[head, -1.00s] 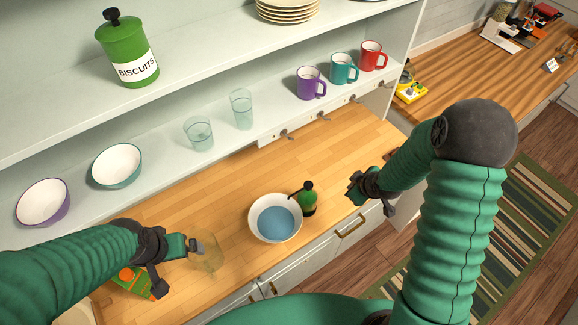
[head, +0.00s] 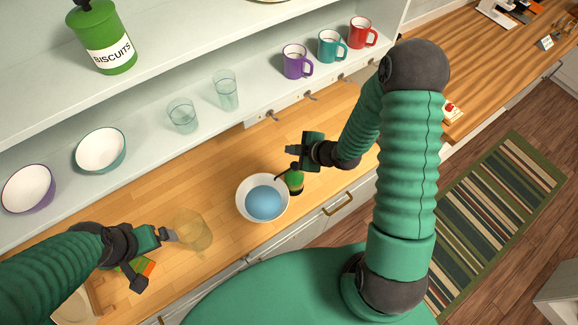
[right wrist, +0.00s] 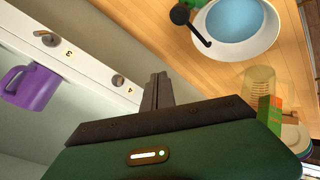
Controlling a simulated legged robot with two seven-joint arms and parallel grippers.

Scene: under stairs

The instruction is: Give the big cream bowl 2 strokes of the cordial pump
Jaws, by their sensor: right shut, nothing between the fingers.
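The big cream bowl (head: 243,207) stands on the wooden counter, blue inside; its rim also shows in the right wrist view (right wrist: 240,54). The cordial pump (head: 295,182) is a green bottle with a black top, just right of the bowl. In the right wrist view, the black pump head (right wrist: 180,14) has its spout reaching over the bowl. My right gripper (head: 290,149) is shut and empty, above and behind the pump, apart from it; its fingers also show in the right wrist view (right wrist: 158,82). My left gripper (head: 170,236) is beside a clear glass (head: 193,231); its grip is unclear.
A green-and-orange carton (head: 137,268) is partly hidden by my left gripper. The shelf behind holds two bowls, two glasses and purple (head: 295,62), teal and red mugs. Hooks line the shelf edge.

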